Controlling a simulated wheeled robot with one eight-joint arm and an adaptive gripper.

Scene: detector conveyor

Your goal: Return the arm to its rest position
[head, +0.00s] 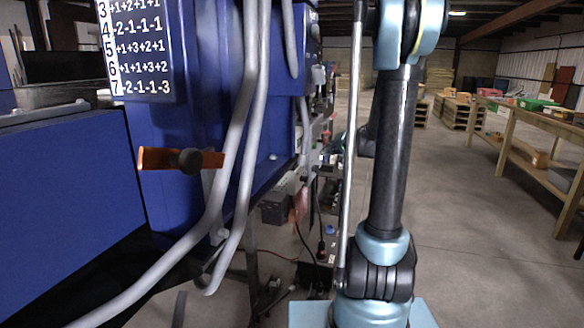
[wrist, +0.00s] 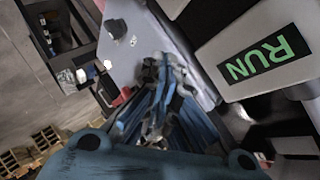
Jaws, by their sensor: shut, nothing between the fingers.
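My arm (head: 392,150) stands upright right of centre in the head view, its dark tube rising from a pale blue joint and its top cut off by the picture edge. Part of my arm also shows behind this tube, pointing left, but I cannot make out the fingers there. In the wrist view my gripper (wrist: 166,68) points away from the camera, with its fingertips together and nothing visible between them. A pale panel lies close behind the fingertips in that view; I cannot tell the exact gap.
A blue machine (head: 60,190) with grey pipes and an orange bar (head: 155,158) fills the left. A green RUN sign (wrist: 264,60) sits on a pale box near my gripper. A wooden table (head: 508,125) stands at the right. Open floor (head: 470,220) lies between.

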